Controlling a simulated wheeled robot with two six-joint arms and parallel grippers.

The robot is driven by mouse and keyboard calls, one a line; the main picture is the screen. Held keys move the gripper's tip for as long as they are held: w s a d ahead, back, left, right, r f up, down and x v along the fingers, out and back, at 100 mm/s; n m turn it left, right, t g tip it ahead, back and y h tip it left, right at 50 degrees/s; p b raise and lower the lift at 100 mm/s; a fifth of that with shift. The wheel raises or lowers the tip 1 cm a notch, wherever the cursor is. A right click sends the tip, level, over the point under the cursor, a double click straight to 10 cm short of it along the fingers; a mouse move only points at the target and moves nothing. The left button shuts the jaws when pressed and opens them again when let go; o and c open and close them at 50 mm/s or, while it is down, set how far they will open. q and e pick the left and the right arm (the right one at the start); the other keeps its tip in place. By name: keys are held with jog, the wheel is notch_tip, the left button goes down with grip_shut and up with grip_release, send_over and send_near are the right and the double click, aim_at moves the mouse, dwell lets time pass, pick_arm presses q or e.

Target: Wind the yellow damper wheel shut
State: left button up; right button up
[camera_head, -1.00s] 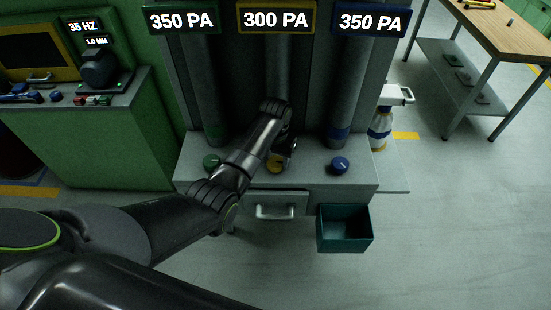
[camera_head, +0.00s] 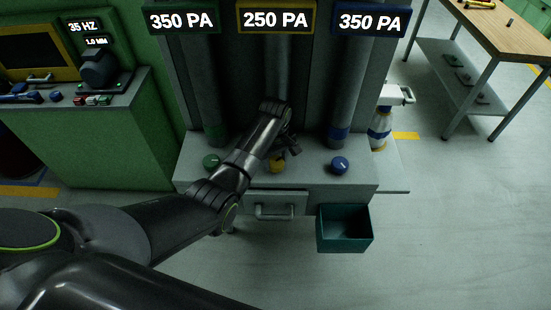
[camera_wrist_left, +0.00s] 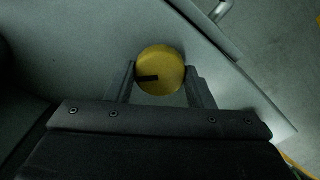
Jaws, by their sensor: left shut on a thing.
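The yellow damper wheel (camera_head: 277,166) sits on the grey ledge between a green wheel (camera_head: 211,161) and a blue wheel (camera_head: 340,166). In the left wrist view the yellow wheel (camera_wrist_left: 160,68) shows its round top with a dark pointer mark. My left gripper (camera_wrist_left: 161,82) is shut on it, one finger on each side. In the head view my left gripper (camera_head: 284,155) covers part of the wheel. The yellow-framed display (camera_head: 276,18) above reads 250 PA. My right gripper is not in view.
The green-framed display (camera_head: 182,19) and blue-framed display (camera_head: 370,20) both read 350 PA. A drawer (camera_head: 275,206) and a teal bin (camera_head: 344,230) are below the ledge. A spray bottle (camera_head: 380,128) stands at the right. A workbench (camera_head: 500,30) is at the far right.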

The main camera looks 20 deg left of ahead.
pick_arm(q)
jog(key=n, duration=0.4)
jog(key=shift+r+n, duration=0.1)
jog(key=shift+n, duration=2.4)
jog(key=shift+a, duration=0.1)
jog(key=o, duration=1)
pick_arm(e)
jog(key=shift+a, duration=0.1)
